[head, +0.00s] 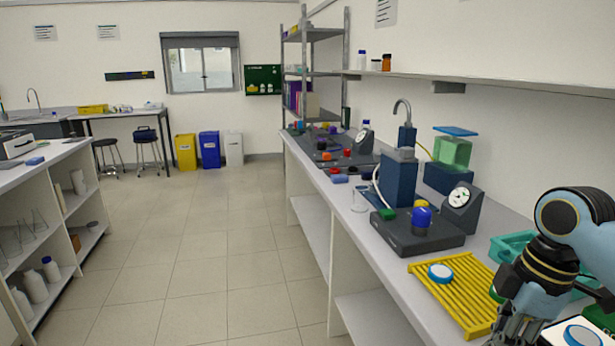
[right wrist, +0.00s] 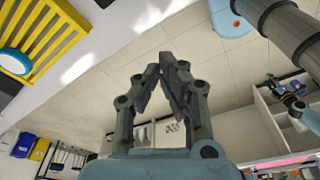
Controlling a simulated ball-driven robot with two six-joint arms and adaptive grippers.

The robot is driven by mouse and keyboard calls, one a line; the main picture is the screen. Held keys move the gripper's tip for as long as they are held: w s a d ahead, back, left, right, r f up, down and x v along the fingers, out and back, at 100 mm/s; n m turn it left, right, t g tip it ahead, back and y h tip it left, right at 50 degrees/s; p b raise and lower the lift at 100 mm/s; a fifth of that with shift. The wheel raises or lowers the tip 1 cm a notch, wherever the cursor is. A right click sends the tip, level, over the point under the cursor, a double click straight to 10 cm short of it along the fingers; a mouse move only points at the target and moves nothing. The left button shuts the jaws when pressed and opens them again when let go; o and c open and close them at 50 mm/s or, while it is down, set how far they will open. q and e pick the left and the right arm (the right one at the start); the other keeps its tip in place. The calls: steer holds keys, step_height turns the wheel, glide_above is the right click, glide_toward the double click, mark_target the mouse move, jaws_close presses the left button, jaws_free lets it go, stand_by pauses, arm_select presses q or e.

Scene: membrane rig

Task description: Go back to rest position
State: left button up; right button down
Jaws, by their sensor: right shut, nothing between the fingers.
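My right arm comes in at the right edge of the head view, and its gripper (head: 512,330) hangs beside the yellow slatted rack (head: 462,290), partly cut off by the lower edge. In the right wrist view the right gripper (right wrist: 172,72) has its fingertips together with nothing between them. The yellow rack also shows at upper left there (right wrist: 50,35), apart from the fingers. A small part that looks like my left gripper (right wrist: 290,92) shows at the right of the right wrist view, too small to read its jaws. The head view does not show it.
A white round piece with a blue rim (head: 440,273) lies on the rack. A grey rig base with a gauge (head: 459,197) and a blue-capped part (head: 422,215) stands behind it on the bench. A teal tray (head: 512,246) is close to my right arm. The floor aisle (head: 210,260) is clear.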

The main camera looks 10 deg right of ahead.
steer(key=s+a+r+m+t+h, duration=0.1)
steer(key=s+a+m, duration=0.3)
steer(key=s+m, duration=0.3)
steer(key=s+a+m+t+h, duration=0.1)
steer(key=s+a+m+t, duration=0.15)
steer(key=s+m, duration=0.45)
steer(key=s+d+f+n+g+b, duration=0.1)
steer(key=s+f+b, duration=0.15)
steer(key=f, duration=1.05)
steer(key=s+f+b, duration=0.1)
steer(key=f+b, duration=0.3)
steer(key=f, duration=0.8)
steer(key=s+d+f+n+g+b, duration=0.15)
steer(key=f+b, duration=0.25)
steer(key=f, duration=0.9)
steer(key=s+f+m+b, duration=0.1)
steer(key=s+f+b, duration=0.6)
steer(key=s+f, duration=1.1)
step_height(320, 180, down, 4)
steer(key=shift+d+r+g, duration=0.2)
steer(key=shift+g, duration=0.2)
